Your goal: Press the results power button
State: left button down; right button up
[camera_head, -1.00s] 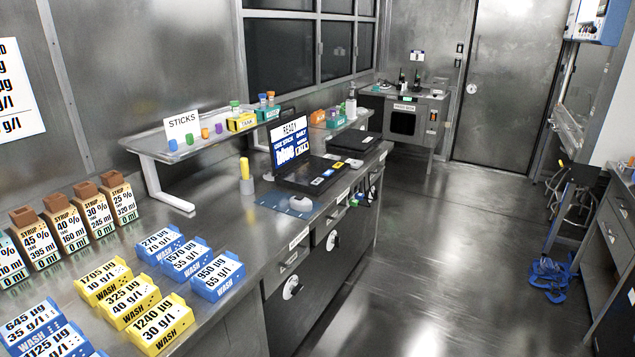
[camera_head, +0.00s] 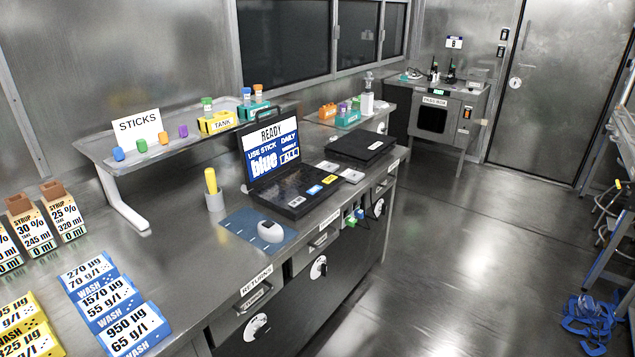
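No button labelled as the results power button can be made out. An open black laptop-like device (camera_head: 298,193) stands on the steel bench, its screen (camera_head: 270,150) lit with "READY", "USE STICK", "blue" and "DAILY". Small white, blue and yellow patches lie on its keyboard deck. At the back, a steel cabinet (camera_head: 452,95) with a dark window carries a small label and an orange switch-like spot (camera_head: 467,113), too small to read. Neither of my grippers is in view.
The bench (camera_head: 180,260) holds blue wash blocks (camera_head: 105,300), syrup boxes (camera_head: 62,215), a white mouse (camera_head: 270,231) on a blue mat and a raised shelf (camera_head: 100,148) marked "STICKS". The floor (camera_head: 440,270) to the right is clear up to a blue tangled item (camera_head: 590,322).

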aim_at(294, 204)
jog(key=i+l, duration=0.5)
jog(key=i+l+u, duration=0.15)
jog(key=i+l, duration=0.3)
jog(key=l, duration=0.2)
jog(key=i+l, duration=0.45)
jog(key=l, duration=0.15)
jog(key=u, duration=0.05)
